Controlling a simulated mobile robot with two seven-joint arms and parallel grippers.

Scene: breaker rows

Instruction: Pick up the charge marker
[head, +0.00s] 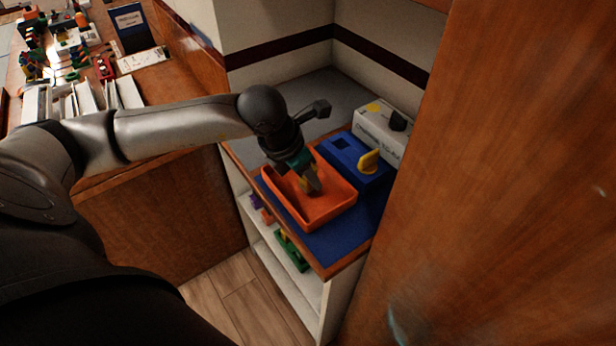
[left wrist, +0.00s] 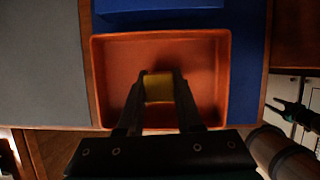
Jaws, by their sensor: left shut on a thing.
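A yellow piece, which looks like the charge marker (left wrist: 158,87), is between the fingers of my left gripper in the left wrist view. My left gripper (head: 311,184) is shut on it, inside the orange tray (head: 338,208). The yellow piece is mostly hidden by the fingers in the head view. In the left wrist view the orange tray (left wrist: 215,38) surrounds the fingertips, and its floor shows bare around them. I cannot tell whether the piece touches the tray floor.
A blue box (head: 345,154) with a yellow tab (head: 369,161) stands behind the tray on a blue mat (head: 335,246). A tall wooden panel (head: 500,180) closes off the right side. Grey counter (head: 330,90) is free at the back.

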